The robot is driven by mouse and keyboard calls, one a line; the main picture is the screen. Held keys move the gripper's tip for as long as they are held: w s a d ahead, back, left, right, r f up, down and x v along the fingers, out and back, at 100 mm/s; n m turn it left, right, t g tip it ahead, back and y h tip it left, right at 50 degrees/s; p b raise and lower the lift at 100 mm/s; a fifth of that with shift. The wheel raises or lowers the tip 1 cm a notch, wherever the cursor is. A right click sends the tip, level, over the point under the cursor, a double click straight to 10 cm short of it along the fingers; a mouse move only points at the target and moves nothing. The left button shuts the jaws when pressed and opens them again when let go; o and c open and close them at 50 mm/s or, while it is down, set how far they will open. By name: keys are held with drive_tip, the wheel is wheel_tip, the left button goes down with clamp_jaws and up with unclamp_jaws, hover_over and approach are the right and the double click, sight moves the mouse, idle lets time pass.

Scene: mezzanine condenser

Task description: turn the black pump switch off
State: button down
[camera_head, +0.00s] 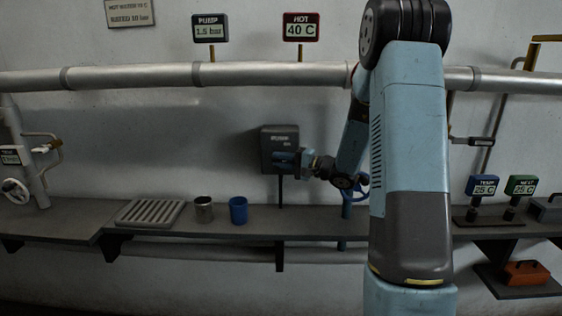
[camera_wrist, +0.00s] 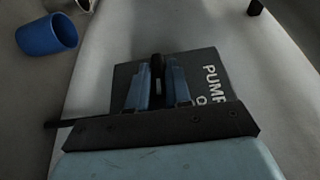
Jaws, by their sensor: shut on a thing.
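The pump switch is a dark grey box (camera_head: 279,141) on the wall, a little left of my arm, with a stalk below it. In the wrist view the box (camera_wrist: 207,65) bears white lettering that reads "PUMP", partly cut off by my gripper. A black lever (camera_wrist: 157,66) stands out from the box. My gripper (camera_wrist: 158,84) is shut on this lever, one blue finger on each side.
A shelf (camera_head: 110,224) runs below, with a slatted tray (camera_head: 151,212), a metal cup (camera_head: 204,208) and a blue cup (camera_head: 238,210). A pipe (camera_head: 130,76) crosses the wall above, with a "PUMP 1.5 bar" sign (camera_head: 210,28) and a "HOT 40 C" sign (camera_head: 300,27).

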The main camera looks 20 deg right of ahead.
drive_tip(key=c, duration=1.1)
unclamp_jaws()
drive_tip(key=shift+d+f, duration=0.1)
drive_tip(key=shift+f, duration=0.1)
drive_tip(key=shift+c, duration=0.2)
drive_tip(key=shift+r, duration=0.2)
